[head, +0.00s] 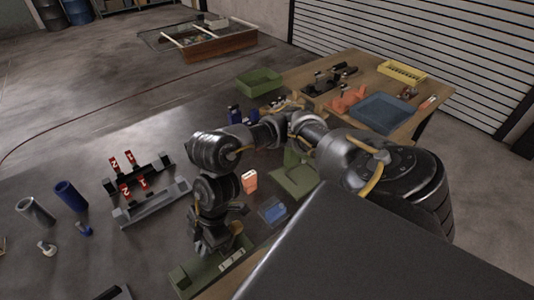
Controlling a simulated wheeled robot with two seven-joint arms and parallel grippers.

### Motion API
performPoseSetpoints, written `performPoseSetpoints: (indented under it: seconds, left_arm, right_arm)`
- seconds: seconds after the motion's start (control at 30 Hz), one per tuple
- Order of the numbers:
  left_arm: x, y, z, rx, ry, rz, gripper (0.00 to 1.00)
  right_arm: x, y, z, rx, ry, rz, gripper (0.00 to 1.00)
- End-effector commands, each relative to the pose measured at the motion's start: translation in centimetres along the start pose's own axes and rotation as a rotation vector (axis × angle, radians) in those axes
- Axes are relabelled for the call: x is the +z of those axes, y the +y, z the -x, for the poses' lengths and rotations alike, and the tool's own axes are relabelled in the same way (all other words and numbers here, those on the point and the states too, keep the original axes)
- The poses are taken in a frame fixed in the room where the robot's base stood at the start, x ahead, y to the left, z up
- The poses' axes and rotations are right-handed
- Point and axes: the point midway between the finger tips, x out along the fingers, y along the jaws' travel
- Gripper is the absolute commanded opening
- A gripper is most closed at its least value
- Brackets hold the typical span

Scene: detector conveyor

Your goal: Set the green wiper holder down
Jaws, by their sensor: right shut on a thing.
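My right gripper (208,250) points down at the lower middle of the head view, near the front of the grey table. It is shut on the green wiper holder (184,279), a long, low green piece with a tan round part and a pale label strip at its right end. The gripper covers part of the holder's back edge. I cannot tell whether the holder touches the table. My left gripper is not in view.
A black rack with red-marked pieces (152,188) stands left of the gripper. Blue (70,195) and grey (35,210) cylinders stand further left. A small clear-blue box (272,210), an orange piece (249,181) and another green holder (294,180) lie to the right.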

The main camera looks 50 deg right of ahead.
Motion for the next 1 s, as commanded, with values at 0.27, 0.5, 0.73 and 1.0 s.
performPoseSetpoints:
  seconds: [0.27, 0.5, 0.73, 1.0]
  left_arm:
    - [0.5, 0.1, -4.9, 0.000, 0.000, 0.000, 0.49]
    - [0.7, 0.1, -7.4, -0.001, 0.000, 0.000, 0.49]
    - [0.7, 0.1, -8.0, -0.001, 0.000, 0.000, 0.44]
    - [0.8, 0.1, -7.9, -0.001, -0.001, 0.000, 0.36]
  right_arm:
    - [-6.9, 3.3, -1.7, 0.080, 0.002, -0.156, 0.00]
    - [-10.1, 5.6, -1.5, 0.141, 0.001, -0.318, 0.00]
    - [-11.0, 6.5, -1.0, 0.162, 0.003, -0.388, 0.00]
    - [-11.0, 6.6, -0.9, 0.163, 0.003, -0.393, 0.00]
